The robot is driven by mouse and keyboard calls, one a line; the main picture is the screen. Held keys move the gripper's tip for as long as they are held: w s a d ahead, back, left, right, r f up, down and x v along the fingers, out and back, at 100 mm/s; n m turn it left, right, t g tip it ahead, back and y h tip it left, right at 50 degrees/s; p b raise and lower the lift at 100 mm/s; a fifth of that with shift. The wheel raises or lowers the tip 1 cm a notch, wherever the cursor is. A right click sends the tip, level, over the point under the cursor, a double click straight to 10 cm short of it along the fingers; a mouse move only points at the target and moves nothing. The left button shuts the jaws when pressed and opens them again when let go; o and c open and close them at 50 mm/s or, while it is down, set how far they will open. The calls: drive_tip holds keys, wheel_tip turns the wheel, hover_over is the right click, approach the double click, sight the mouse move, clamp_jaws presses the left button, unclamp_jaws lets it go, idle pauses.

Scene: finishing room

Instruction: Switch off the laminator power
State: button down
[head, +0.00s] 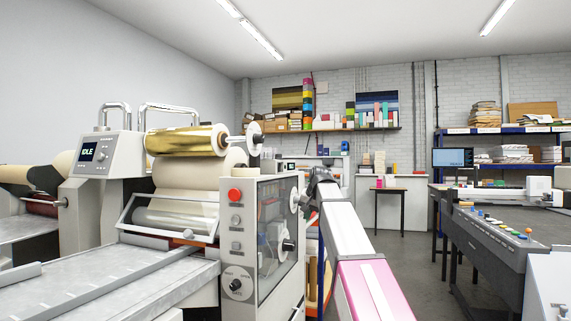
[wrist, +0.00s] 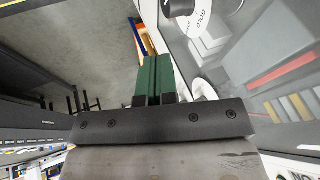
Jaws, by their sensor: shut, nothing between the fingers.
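The laminator (head: 262,190) stands left of centre in the head view, with a gold roll on top and a display (head: 95,152) reading IDLE. Its front panel carries a red button (head: 235,196), smaller grey buttons below it and a rotary switch (head: 236,284) near the bottom. My gripper (head: 318,178) is beside the machine's right side; its fingers are hard to make out there. In the wrist view the green fingers (wrist: 153,75) are together and empty, close to a clear side panel (wrist: 265,60). A pale round part with lettering (wrist: 205,22) and a dark knob lie up and right of them.
The laminator's metal feed table (head: 120,270) fills the lower left. A long grey machine (head: 500,230) with coloured buttons stands at the right. A small dark table (head: 391,190) is at the back. Grey floor (head: 400,250) is open between the machines.

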sight(280, 167)
wheel_tip(280, 167, up, 28)
drive_tip(key=s+a+t+y, duration=0.1)
drive_tip(key=s, duration=0.1)
drive_tip(key=shift+s+a+t, duration=0.25)
drive_tip(key=shift+a+t, duration=0.05)
drive_tip(key=shift+a, duration=0.1)
drive_tip(key=shift+f, duration=0.2)
drive_tip(key=w+a+f, duration=0.6)
drive_tip(key=w+f, duration=0.1)
drive_tip(key=shift+a, duration=0.35)
